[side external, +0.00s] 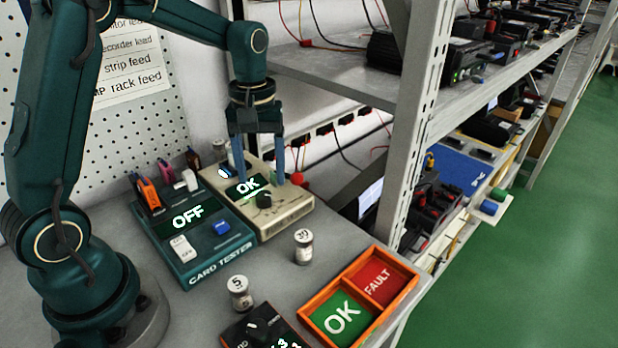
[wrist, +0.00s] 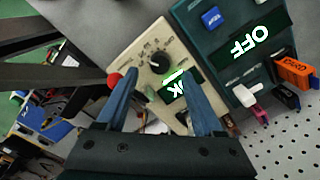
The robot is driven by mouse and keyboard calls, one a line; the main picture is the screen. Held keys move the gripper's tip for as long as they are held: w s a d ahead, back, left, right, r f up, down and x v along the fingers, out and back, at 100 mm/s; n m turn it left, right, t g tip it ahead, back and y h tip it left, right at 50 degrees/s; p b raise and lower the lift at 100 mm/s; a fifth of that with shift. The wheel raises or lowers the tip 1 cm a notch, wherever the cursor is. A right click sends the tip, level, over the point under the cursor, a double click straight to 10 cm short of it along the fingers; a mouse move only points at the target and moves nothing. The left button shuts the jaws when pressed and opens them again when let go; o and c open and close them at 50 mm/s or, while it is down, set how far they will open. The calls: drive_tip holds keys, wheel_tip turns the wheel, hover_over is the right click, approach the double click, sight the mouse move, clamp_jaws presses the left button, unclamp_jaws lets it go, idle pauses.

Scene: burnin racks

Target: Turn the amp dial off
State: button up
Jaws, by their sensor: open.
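A cream box (side external: 290,218) has a black round dial (side external: 264,200) on its top and a lit display reading OK. In the wrist view, the dial (wrist: 159,62) has scale marks around it and lies just beyond the fingertips. Which way its pointer faces is too small to tell. My gripper (side external: 260,176) is open and empty, its two blue fingers pointing down above the box. The fingers (wrist: 159,74) look apart from the dial.
A teal card tester (side external: 175,250) reading OFF stands left of the cream box. A shelf post (side external: 412,130) rises at the right. A red ball (side external: 297,178) is behind the box.

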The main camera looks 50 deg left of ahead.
sight(264, 194)
drive_tip(key=shift+f, duration=2.1)
clamp_jaws()
drive_tip(key=m, duration=1.3)
drive_tip(key=shift+m, duration=0.3)
drive_tip(key=shift+r+m, duration=0.1)
drive_tip(key=shift+m, duration=2.1)
